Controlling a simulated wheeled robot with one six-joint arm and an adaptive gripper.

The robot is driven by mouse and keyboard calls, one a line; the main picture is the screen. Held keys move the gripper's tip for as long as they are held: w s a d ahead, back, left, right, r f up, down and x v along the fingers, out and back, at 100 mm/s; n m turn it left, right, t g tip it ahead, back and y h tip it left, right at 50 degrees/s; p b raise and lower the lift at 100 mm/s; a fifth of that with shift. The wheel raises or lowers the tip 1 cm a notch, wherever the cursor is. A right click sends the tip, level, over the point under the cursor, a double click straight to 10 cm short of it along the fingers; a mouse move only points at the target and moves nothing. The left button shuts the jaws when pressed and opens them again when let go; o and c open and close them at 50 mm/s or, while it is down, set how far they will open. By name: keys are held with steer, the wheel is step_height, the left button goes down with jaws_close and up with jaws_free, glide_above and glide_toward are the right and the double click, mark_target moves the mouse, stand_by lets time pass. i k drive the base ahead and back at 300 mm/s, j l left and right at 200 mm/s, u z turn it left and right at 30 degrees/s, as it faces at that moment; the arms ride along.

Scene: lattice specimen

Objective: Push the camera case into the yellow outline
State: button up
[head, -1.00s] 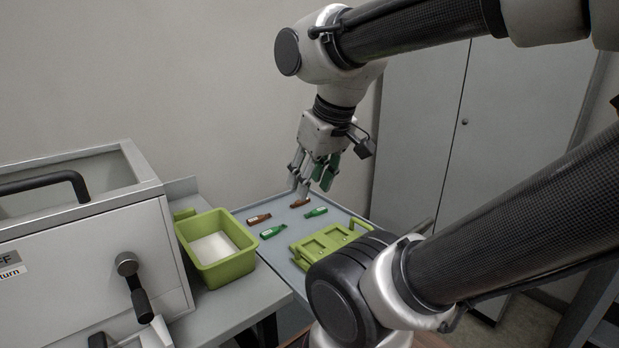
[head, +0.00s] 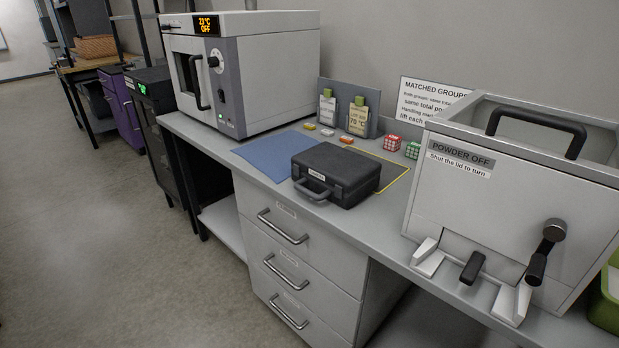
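The camera case (head: 338,172) is a black hard case with a handle at its front left. It lies flat on the grey bench. The yellow outline (head: 397,180) shows as a thin line along the right and back of the case. The case covers part of the outline, so I cannot tell how much of it lies inside. The left part of the case is close to or on the blue mat. My gripper is outside the head view now.
A blue mat (head: 268,154) lies left of the case. An oven (head: 243,70) stands behind it. Small coloured blocks, two checkered cubes (head: 392,142) and bottles in a stand are at the back. A grey powder machine (head: 510,190) stands at the right. Drawers (head: 300,250) are below.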

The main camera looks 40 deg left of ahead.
mark_target(342, 177)
steer(key=k+l+u, duration=0.1)
steer(key=u, duration=0.45)
steer(key=i+u, duration=0.1)
steer(key=u, duration=0.35)
steer(key=i+j+u, duration=0.1)
steer(key=u, duration=0.35)
steer(key=i+j+u, duration=0.2)
steer(key=i+j, duration=0.35)
steer(key=i, duration=0.1)
